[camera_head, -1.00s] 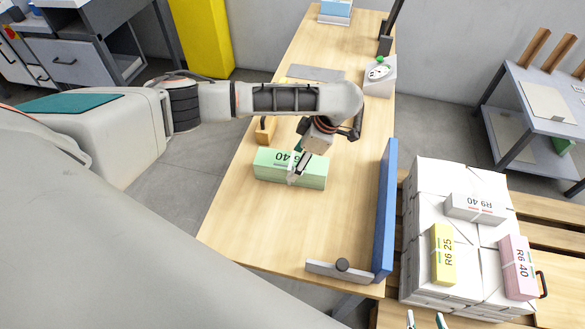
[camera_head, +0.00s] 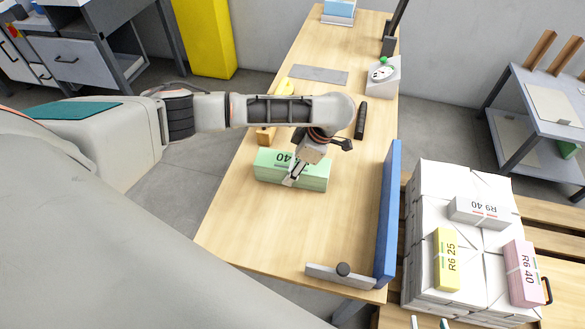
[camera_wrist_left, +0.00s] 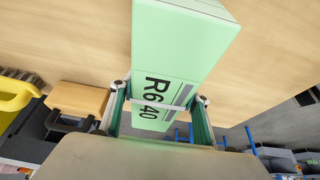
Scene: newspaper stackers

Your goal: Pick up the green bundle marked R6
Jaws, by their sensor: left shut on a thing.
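The green bundle (camera_head: 265,168) lies across the wooden table in the head view; its "40" is readable and the rest of that label is hidden by my gripper. In the left wrist view the bundle (camera_wrist_left: 180,50) shows the label "R6 40" and a white strap. My left gripper (camera_head: 291,180) is shut on the bundle, with a finger on each side of it. I cannot tell whether the bundle is clear of the table. The fingertips of my right gripper (camera_head: 429,323) show apart at the bottom edge, with nothing visible between them.
A blue upright board (camera_head: 387,215) and a grey stop bar (camera_head: 340,275) edge the table (camera_head: 270,235). Right of it, wrapped stacks (camera_head: 430,205) carry yellow (camera_head: 447,260), pink (camera_head: 521,272) and white (camera_head: 480,211) bundles. A wooden block (camera_head: 265,136) stands behind the green bundle.

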